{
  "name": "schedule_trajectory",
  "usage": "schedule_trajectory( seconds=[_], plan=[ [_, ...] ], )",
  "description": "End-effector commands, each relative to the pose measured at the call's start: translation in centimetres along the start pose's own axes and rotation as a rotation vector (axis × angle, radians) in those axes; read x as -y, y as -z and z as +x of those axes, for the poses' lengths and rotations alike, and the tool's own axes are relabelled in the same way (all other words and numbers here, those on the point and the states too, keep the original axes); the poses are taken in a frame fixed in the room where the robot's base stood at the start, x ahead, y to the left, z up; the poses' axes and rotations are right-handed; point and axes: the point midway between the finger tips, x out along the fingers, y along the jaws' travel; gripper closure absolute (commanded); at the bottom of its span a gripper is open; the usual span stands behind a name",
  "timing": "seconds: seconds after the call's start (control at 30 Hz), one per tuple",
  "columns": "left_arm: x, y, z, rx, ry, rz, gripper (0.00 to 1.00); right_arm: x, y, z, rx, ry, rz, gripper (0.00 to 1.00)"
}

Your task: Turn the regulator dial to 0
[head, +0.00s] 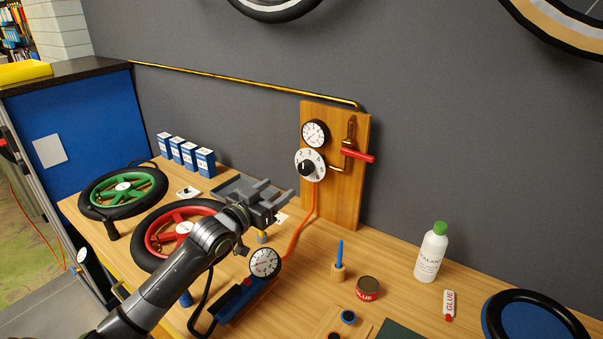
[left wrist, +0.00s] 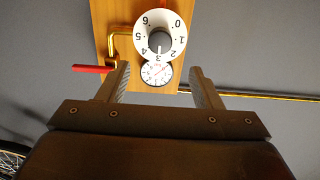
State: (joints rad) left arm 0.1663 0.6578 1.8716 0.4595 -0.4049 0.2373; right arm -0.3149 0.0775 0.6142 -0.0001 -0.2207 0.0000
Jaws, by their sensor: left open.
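The regulator dial (head: 310,165) is a white numbered disc with a dark knob, mounted on a wooden wall board (head: 338,205). In the left wrist view the dial (left wrist: 175,38) appears upside down, and the pale mark on its knob appears to point near 3. A round pressure gauge (head: 314,134) sits just above the dial. My left gripper (head: 277,206) is open and empty, below and to the left of the dial, apart from it. In the left wrist view its fingers (left wrist: 160,72) spread either side of the gauge, with the dial beyond. My right gripper is not seen.
A red valve handle (head: 358,155) juts out right of the dial, and an orange hose (head: 299,234) hangs below it. Two wheels, a pump gauge (head: 265,263), a tin (head: 368,288) and a white bottle (head: 431,252) stand on the bench. The space before the dial looks free.

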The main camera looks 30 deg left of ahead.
Motion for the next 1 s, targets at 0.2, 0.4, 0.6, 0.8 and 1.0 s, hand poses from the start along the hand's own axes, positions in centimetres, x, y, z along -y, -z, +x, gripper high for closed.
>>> schedule_trajectory(
  seconds=[0.2,0.4,0.6,0.8,1.0],
  plan=[
    [0.0,0.1,4.2,-0.001,0.001,-0.003,0.41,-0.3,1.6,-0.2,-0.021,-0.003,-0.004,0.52],
    [0.0,0.1,7.6,-0.001,0.001,-0.002,0.41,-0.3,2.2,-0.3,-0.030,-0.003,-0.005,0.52],
    [0.0,0.0,10.0,0.001,0.001,-0.001,0.41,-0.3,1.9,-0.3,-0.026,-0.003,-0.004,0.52],
    [0.0,-0.1,11.1,0.001,0.001,0.000,0.41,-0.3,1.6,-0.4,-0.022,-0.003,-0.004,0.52],
    [0.0,-0.1,11.3,0.001,0.001,0.001,0.41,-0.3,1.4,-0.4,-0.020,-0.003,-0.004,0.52]
  ],
)
